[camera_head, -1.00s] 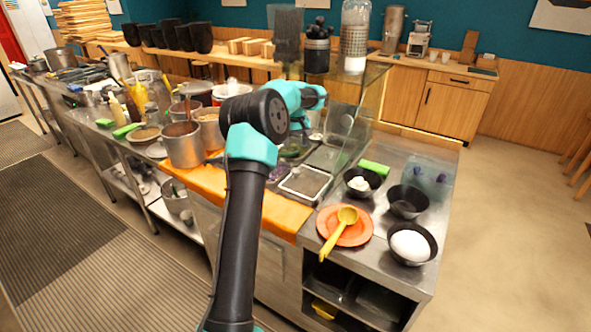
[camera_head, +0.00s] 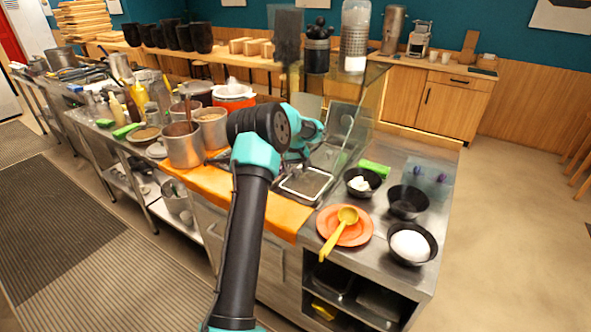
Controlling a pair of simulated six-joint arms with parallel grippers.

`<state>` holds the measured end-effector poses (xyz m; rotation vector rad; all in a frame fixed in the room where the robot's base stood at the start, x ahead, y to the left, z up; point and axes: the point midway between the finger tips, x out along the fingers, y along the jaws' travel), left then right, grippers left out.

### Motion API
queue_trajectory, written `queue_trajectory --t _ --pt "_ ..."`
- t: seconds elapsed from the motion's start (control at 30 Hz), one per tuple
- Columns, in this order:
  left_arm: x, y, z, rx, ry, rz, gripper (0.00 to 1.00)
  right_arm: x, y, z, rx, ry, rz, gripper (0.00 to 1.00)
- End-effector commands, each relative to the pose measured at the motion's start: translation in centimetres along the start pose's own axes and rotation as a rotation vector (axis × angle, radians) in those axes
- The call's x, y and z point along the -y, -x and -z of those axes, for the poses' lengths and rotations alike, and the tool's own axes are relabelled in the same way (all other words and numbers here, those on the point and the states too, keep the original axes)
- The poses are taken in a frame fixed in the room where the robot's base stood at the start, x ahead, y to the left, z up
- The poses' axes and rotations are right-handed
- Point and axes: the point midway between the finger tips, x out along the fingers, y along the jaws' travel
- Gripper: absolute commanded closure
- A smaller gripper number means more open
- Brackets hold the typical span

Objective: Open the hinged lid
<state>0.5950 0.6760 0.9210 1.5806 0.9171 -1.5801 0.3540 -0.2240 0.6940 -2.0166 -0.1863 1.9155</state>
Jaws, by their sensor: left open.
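A grey metal lid panel (camera_head: 346,117) stands raised at the back of the counter well, in front of the glass screen. Below it, a steel-rimmed rectangular compartment (camera_head: 303,184) lies in the counter top. My left gripper (camera_head: 318,140) is just in front of and to the left of the raised panel, mostly hidden by my own arm. It is open; I cannot tell whether it touches the panel. The right gripper is not in view.
Steel pots (camera_head: 182,146) stand left of my arm. Black bowls (camera_head: 409,201), an orange plate (camera_head: 345,227) with a yellow ladle (camera_head: 338,236), and a green item (camera_head: 374,167) are on the right. The glass screen (camera_head: 369,95) rises behind the well.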

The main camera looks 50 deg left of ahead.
Motion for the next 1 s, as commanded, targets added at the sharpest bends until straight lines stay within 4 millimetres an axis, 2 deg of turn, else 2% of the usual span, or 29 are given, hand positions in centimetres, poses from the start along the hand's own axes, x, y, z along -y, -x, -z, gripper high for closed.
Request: queue_trajectory --t 0.13,0.73,1.0 --pt "0.01 0.01 0.0 0.0 0.0 0.0 0.41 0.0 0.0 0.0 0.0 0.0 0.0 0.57" --pt "0.01 0.03 0.0 0.0 0.0 0.0 0.99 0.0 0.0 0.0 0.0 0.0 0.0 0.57" --pt "0.22 0.11 0.03 -0.003 0.002 0.004 1.0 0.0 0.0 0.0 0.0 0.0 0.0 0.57"
